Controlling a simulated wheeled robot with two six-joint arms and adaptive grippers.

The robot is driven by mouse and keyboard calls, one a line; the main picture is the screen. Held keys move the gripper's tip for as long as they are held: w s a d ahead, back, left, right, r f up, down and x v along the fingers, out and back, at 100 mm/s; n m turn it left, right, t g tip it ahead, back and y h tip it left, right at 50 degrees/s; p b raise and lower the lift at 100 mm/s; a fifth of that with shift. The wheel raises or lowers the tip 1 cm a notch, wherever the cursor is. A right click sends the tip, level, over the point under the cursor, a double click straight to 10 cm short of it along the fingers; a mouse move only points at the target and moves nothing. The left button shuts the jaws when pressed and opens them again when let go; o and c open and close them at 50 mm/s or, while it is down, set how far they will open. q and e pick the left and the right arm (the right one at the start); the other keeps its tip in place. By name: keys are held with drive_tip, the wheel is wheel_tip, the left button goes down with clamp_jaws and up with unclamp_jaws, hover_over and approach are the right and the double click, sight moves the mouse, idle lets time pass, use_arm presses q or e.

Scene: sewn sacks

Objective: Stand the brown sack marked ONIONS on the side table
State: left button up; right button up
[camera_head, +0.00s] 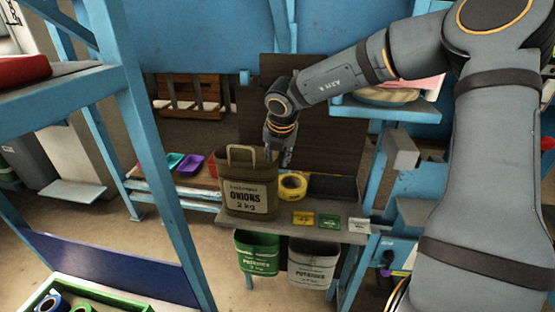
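The brown sack marked ONIONS (250,198) is upright at the left end of a grey-topped table (340,228), its handle loop on top. I cannot tell whether its base rests on the top or is just above it. My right gripper (279,152) points down close behind the sack's upper right edge. The sack partly hides its fingers, so I cannot tell whether they are open or shut on the sack. My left gripper is not in view.
A yellow tape roll (293,186) and small yellow (303,219) and green (329,221) cards lie on the table. A green sack (257,254) and a white sack (312,263), both marked POTATOES, are below its front edge. Blue posts (150,150) stand at left.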

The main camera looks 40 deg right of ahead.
drive_tip(key=p+v, duration=0.2)
drive_tip(key=v, duration=0.9)
